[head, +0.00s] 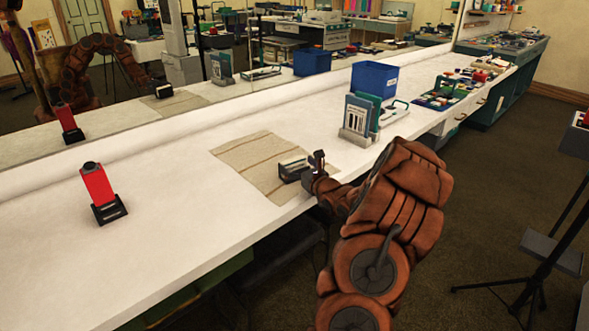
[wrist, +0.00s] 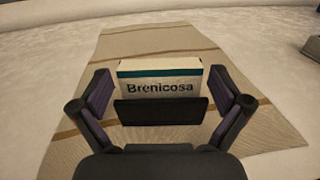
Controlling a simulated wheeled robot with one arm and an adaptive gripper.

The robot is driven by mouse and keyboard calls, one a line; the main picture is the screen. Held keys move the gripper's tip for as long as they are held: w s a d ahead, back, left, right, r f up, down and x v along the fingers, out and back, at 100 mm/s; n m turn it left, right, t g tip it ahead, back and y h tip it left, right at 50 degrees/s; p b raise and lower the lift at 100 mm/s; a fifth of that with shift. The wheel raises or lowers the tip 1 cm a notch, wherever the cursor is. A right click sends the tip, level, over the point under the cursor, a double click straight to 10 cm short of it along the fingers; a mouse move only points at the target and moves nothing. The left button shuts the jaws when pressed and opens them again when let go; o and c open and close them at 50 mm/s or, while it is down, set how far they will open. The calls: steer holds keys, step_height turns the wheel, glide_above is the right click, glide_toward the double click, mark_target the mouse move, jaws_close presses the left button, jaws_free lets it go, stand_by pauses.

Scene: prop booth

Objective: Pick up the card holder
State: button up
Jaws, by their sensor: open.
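The card holder (head: 292,169) is a small dark stand with white cards in it, on a striped beige mat (head: 243,161) near the table's front edge. In the wrist view the card holder (wrist: 160,111) is centred, with a white card reading "Brenicosa" and a teal stripe behind its dark front. My gripper (head: 314,167) is low at the holder's right in the head view. In the wrist view my gripper (wrist: 161,93) is open, one finger to each side of the holder, with no clear grip on it. Contact cannot be told.
A stand with upright booklets (head: 357,120) and a blue bin (head: 374,79) are behind and right of the holder. A red object on a black stand (head: 99,191) is at the left. A mirror lines the back. White table (head: 170,180) between is clear.

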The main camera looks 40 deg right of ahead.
steer(key=shift+w, duration=0.3)
steer(key=c, duration=1)
steer(key=shift+r, duration=0.2)
